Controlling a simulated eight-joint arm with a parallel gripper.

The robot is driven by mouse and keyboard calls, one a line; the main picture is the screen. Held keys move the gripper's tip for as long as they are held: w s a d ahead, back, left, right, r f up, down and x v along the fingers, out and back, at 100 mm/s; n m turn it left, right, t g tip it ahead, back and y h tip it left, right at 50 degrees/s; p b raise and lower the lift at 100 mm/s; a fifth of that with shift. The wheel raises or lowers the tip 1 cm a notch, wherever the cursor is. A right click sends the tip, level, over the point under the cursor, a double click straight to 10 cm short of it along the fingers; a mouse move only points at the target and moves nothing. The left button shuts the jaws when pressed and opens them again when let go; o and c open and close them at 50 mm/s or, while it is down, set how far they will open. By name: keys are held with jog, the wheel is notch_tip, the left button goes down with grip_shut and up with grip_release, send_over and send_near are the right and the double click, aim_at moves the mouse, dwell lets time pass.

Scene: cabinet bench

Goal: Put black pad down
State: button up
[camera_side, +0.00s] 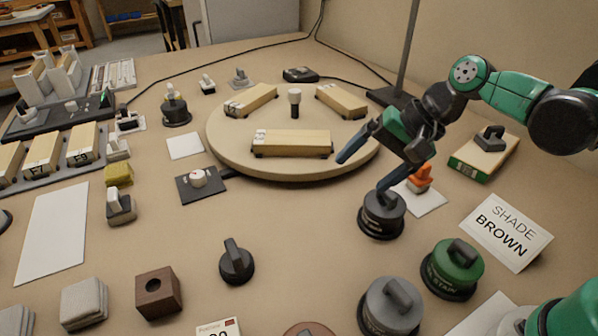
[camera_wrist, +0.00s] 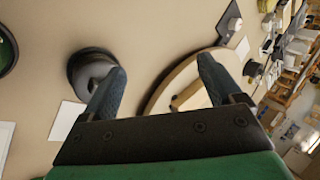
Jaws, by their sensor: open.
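A round black pad (camera_side: 381,223) with a handle on top stands upright on the bench, right of and in front of the round turntable. My gripper (camera_side: 361,174) is above and behind it, fingers spread wide with nothing between them. One fingertip overlaps the pad's top in the side view; I cannot tell whether it touches. In the wrist view a dark round pad (camera_wrist: 84,66) is partly hidden behind the left finger, outside the open gap of my gripper (camera_wrist: 161,66). Another black knob-handled piece (camera_side: 236,264) stands at the front middle.
The turntable (camera_side: 222,150) carries several wooden blocks. A green pad (camera_side: 455,266) and a grey pad (camera_side: 391,304) stand in front. A "SHADE BROWN" sign (camera_side: 507,232) is at right. An orange-handled piece (camera_side: 421,178) sits close behind the black pad. Bare bench lies left of it.

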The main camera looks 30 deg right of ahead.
jog(key=s+d+r+n+t+h, duration=0.1)
jog(key=s+d+n+h, duration=0.3)
jog(key=n, duration=0.4)
jog(key=shift+d+t+h, duration=0.5)
jog(key=shift+d+t, duration=0.4)
jog(key=shift+d, duration=0.4)
